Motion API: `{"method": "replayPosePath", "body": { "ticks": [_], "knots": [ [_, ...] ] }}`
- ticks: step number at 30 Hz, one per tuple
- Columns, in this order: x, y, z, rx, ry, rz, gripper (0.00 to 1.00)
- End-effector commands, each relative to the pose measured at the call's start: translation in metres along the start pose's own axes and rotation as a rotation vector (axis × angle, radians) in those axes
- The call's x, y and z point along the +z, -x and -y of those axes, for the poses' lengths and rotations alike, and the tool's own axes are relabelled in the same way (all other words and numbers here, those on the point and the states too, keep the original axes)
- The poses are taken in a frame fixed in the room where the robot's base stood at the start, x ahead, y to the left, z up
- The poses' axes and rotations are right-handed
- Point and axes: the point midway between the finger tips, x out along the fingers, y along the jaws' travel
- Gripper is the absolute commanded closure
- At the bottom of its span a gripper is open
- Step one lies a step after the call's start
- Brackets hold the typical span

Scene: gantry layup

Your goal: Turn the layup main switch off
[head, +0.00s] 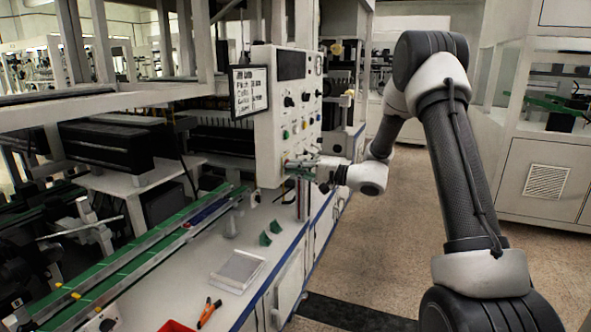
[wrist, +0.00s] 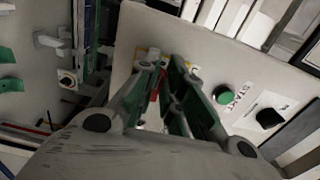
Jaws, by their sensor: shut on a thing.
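The control panel (head: 283,120) is a light grey upright box, and my gripper (head: 300,163) is at its lower part. In the wrist view the gripper (wrist: 166,72) reaches the panel face (wrist: 220,65) with its green-padded fingers close together. A small red part, the main switch handle (wrist: 153,97), shows between the fingers, and they are shut on it. A bit of yellow shows behind the fingertips. The fingers hide most of the switch, so I cannot tell which way its handle points.
A green START button (wrist: 223,94) and a black knob (wrist: 269,118) sit right of the fingers. Below are green rails (head: 150,262), a clear tray (head: 237,271) and orange-handled pliers (head: 209,313). The aisle floor at right is clear.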

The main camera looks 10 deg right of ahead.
Motion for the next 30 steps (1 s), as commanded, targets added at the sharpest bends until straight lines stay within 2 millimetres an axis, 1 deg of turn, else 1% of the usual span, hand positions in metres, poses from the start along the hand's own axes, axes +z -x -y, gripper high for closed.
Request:
{"method": "replayPosePath", "body": {
  "ticks": [7,8,9,11,12,20,23,26,30],
  "knots": [
    [0.001,0.001,-0.002,0.004,-0.002,0.001,1.0],
    [0.001,0.001,-0.002,0.004,-0.002,0.001,0.88],
    [0.001,0.001,-0.002,0.004,-0.002,0.001,0.81],
    [0.001,0.001,-0.002,0.003,-0.002,0.001,0.7],
    [0.001,0.001,-0.002,0.003,-0.002,0.001,0.69],
    [0.0,0.001,-0.001,0.002,-0.002,0.0,0.69],
    [0.0,0.006,0.0,0.001,-0.002,-0.001,0.69],
    [-0.001,0.02,0.0,0.001,-0.001,-0.002,0.69],
    [-0.001,0.052,0.0,0.001,-0.002,-0.004,0.69]
  ]
}}
